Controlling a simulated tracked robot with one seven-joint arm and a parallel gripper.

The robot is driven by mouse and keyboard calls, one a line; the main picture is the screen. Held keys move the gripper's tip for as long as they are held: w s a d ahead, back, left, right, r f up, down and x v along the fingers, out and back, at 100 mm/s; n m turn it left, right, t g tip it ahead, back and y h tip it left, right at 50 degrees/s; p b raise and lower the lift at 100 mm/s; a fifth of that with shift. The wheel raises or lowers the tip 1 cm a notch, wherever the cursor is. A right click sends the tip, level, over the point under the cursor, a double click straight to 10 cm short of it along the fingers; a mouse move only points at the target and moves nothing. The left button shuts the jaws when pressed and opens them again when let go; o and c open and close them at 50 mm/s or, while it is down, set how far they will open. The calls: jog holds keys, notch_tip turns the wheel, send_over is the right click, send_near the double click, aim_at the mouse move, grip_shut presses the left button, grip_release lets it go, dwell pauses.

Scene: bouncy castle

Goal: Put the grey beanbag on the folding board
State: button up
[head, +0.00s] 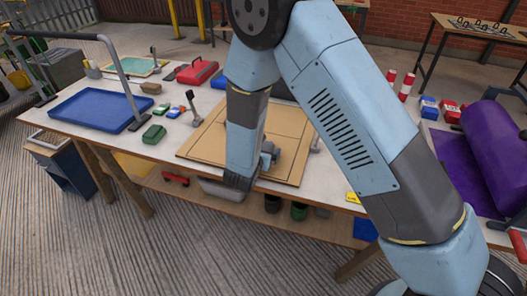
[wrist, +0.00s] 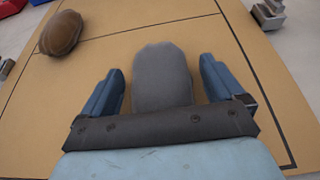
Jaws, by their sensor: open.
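The folding board (head: 200,140) is a tan panel with dark lines, lying flat on the workbench. It fills most of the wrist view (wrist: 110,60). The grey beanbag (wrist: 162,78) appears over the board, between the two blue fingers of my gripper (wrist: 160,64). The fingers are open, with gaps on both sides of it. I cannot tell whether it touches the board. In the head view my gripper (head: 264,162) is low over the board's front part, and my arm hides the middle of the board and most of what is there.
A brown beanbag (wrist: 61,33) lies on the board, upper left in the wrist view. A blue tray (head: 100,108), green pouch (head: 154,133) and red toolbox (head: 197,71) stand left on the bench. A purple roll (head: 492,145) lies at the right. Metal clamps (wrist: 268,13) stand near the board's edge.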

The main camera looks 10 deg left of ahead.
jog(key=v, duration=1.2)
jog(key=w+d+r+m+g+h, duration=0.1)
jog(key=d+r+m+g+h, duration=0.15)
jog(key=d+r+m, duration=0.5)
jog(key=w+d+r+m+g+h, duration=0.25)
jog(key=d+r+m, duration=0.2)
jog(key=d, duration=0.65)
jog(key=w+d+r+m+g+h, duration=0.1)
jog(key=d+r+m+g+h, duration=0.15)
jog(key=d+r+m, duration=0.6)
jog(key=s+d+r+m+y, duration=0.8)
jog(key=s+d+r+m, duration=0.4)
jog(key=s+d+m, duration=0.2)
jog(key=shift+s+r+m, duration=0.15)
jog(key=shift+s+m, duration=0.2)
jog(key=shift+s, duration=0.75)
